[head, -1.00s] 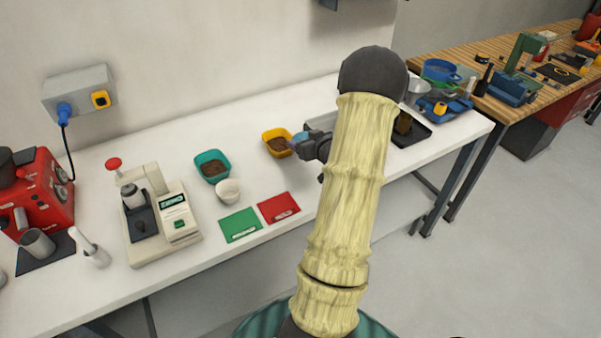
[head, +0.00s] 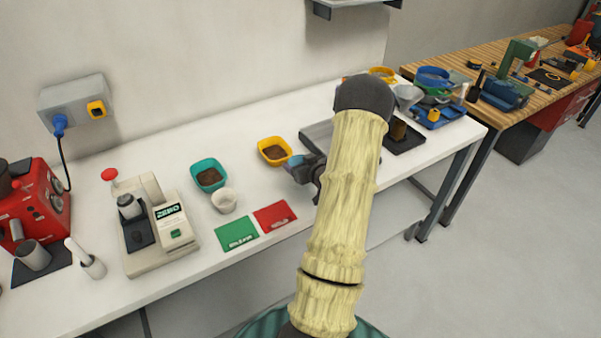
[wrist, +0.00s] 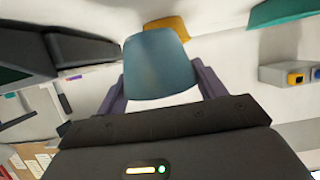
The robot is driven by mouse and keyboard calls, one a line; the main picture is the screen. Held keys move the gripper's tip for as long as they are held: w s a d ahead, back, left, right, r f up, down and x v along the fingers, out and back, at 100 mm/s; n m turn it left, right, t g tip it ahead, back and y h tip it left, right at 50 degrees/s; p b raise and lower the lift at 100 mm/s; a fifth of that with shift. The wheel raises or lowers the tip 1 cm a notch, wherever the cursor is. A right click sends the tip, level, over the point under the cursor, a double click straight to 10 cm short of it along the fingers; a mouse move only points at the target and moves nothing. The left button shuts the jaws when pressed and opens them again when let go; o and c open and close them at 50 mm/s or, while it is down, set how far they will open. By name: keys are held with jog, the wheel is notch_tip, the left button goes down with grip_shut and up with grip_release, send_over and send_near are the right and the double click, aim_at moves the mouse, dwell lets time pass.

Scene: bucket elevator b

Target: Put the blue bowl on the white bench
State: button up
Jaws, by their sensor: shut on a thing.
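My gripper (head: 299,162) is over the white bench (head: 85,296), just to the right of the yellow bowl, with most of it hidden behind my arm. In the wrist view my gripper (wrist: 160,88) is shut on the blue bowl (wrist: 158,65), which sits tilted between the two fingers. In the head view only a small blue edge of the bowl (head: 295,160) shows at the fingertips. I cannot tell whether the bowl touches the bench top.
A yellow bowl (head: 274,151) and a teal bowl (head: 208,175) hold brown matter. A white cup (head: 224,201), green card (head: 237,233) and red card (head: 275,217) lie nearby. A scale machine (head: 160,232) stands left; a grey tray (head: 318,134) is behind my gripper.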

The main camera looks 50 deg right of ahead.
jog(key=shift+w+a+f, duration=0.1)
jog(key=shift+a+f, duration=0.05)
jog(key=shift+f, duration=0.1)
jog(key=f, duration=0.3)
jog(key=shift+s+p, duration=0.2)
jog(key=shift+p, duration=0.15)
jog(key=shift+f, duration=0.35)
jog(key=shift+s, duration=0.1)
jog(key=shift+f, duration=0.1)
jog(key=o, duration=1)
jog(key=shift+o, duration=0.3)
